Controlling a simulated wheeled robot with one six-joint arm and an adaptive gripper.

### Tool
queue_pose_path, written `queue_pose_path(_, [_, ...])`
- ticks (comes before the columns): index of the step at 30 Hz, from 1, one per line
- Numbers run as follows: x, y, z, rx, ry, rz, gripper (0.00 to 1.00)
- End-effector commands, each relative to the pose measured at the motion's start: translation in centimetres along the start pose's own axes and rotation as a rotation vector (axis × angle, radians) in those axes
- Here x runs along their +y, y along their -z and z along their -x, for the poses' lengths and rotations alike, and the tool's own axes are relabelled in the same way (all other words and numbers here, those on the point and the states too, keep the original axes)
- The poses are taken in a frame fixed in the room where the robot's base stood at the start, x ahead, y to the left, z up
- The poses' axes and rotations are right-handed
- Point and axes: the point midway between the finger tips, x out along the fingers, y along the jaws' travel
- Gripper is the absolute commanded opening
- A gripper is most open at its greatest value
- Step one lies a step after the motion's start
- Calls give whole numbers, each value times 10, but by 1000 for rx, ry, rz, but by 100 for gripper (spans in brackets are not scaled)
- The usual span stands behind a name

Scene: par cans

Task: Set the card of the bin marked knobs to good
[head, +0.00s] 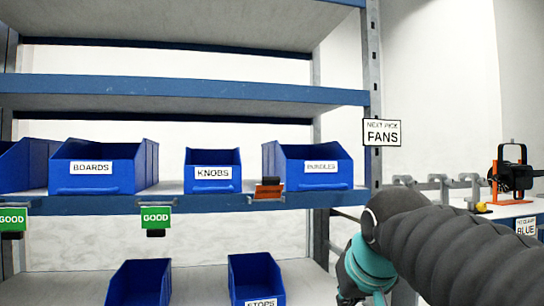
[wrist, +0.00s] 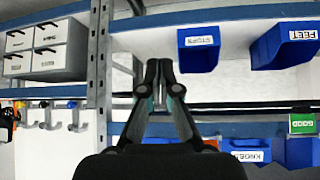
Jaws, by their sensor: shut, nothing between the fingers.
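The bin marked knobs (head: 213,158) is a blue bin on the middle shelf in the head view. It also shows upside down at the lower right of the wrist view (wrist: 249,145). Right of it on the shelf edge is an orange-red card (head: 267,190), seen nearly edge-on, its words unreadable. Left of it hangs a green GOOD card (head: 155,218), also in the wrist view (wrist: 302,124). I cannot tell for certain which card belongs to knobs. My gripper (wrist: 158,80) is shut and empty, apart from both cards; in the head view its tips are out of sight.
A boards bin (head: 92,150) and a bundles bin (head: 320,155) flank the knobs bin. Another GOOD card (head: 13,220) hangs at far left. A rack post (head: 373,90) with a FANS sign (head: 382,132) stands right. Bins including stops (head: 255,275) stand below.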

Motion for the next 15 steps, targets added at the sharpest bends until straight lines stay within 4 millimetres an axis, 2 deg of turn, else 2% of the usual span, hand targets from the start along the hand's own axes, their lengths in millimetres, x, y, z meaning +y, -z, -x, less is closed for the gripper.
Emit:
queue_pose_path(1, [-8, 43, 14, 32, 12, 13, 0])
queue_pose_path(6, [-37, 152, 46, 136, 50, 45, 0])
queue_pose_path(9, [-56, 207, 64, 196, 73, 61, 0])
queue_pose_path(12, [-73, 250, 79, 247, 93, 72, 0])
queue_pose_path(15, [-86, 280, 90, 286, 109, 80, 0])
